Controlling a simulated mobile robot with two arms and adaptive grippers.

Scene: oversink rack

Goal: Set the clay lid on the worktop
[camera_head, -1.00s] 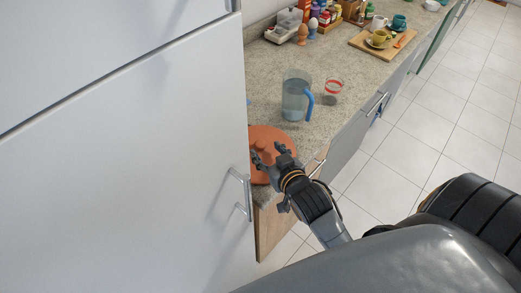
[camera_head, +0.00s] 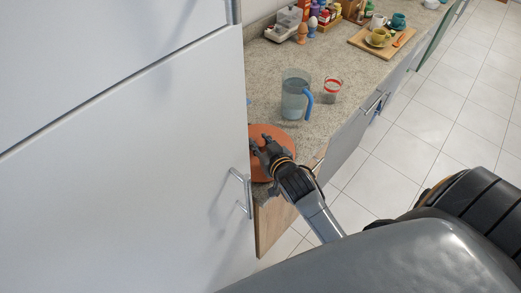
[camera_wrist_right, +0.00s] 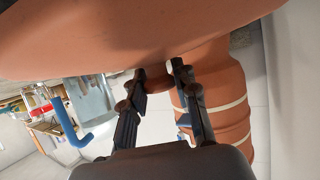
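The round orange clay lid (camera_head: 285,145) shows near the corner of the worktop beside the tall cabinet. In the right wrist view its broad surface (camera_wrist_right: 100,38) fills the top, with a small knob (camera_wrist_right: 156,78) between my fingertips. A clay pot with pale bands (camera_wrist_right: 228,105) shows behind the fingers in that view. My right gripper (camera_head: 262,148) is over the lid, fingers apart on either side of the knob; whether they touch it is unclear. It also shows in the right wrist view (camera_wrist_right: 160,80). My left gripper is not in view.
A water pitcher with a blue handle (camera_head: 295,95) and a red-banded glass (camera_head: 331,90) stand on the worktop (camera_head: 350,75) beyond the lid. A board with cups (camera_head: 372,43) lies further back. The tall cabinet (camera_head: 150,170) closes off the left side.

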